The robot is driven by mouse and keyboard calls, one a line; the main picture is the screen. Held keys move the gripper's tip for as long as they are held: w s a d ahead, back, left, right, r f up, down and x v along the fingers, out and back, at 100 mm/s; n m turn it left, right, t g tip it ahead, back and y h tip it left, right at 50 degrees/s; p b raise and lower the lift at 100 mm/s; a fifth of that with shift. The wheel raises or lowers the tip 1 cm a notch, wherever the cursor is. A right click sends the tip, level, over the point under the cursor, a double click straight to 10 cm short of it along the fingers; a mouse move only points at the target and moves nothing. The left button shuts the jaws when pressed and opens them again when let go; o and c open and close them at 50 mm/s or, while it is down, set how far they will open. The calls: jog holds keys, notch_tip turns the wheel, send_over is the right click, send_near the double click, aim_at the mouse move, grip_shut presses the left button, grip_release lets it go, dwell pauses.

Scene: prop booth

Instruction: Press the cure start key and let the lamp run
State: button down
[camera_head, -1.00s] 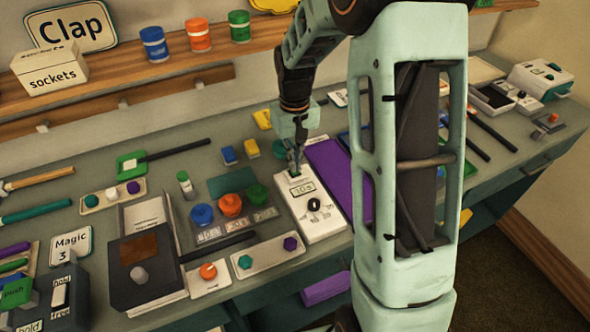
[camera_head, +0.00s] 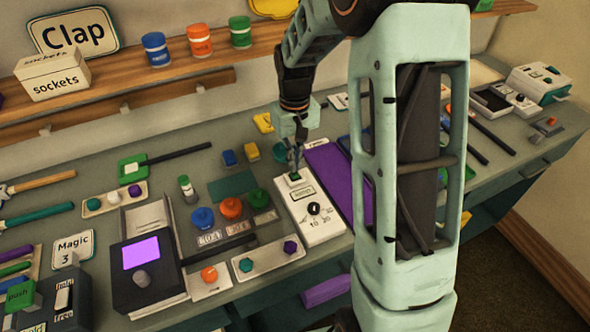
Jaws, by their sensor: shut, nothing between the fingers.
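A white control box (camera_head: 324,229) with a green key (camera_head: 295,178) at its far end, a small display (camera_head: 303,193) and a black dial (camera_head: 314,208) lies at the middle of the bench. My gripper (camera_head: 295,168) is shut and empty, pointing down with its tips at the green key. Whether they touch the key or are just above it I cannot tell. A dark box (camera_head: 148,272) at the left front has a window (camera_head: 141,253) glowing purple and a grey knob. The display's text is too small to read.
A purple panel (camera_head: 337,178) lies close to the right of the control box. Blue, orange and green knobs (camera_head: 231,208) stand to its left, with a strip (camera_head: 268,257) of two buttons in front. My arm hides part of the bench on the right.

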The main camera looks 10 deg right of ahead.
notch_tip(320, 180, up, 6)
jog(key=p, duration=0.3)
jog(key=shift+f+p, duration=0.1)
jog(key=shift+p, duration=0.2)
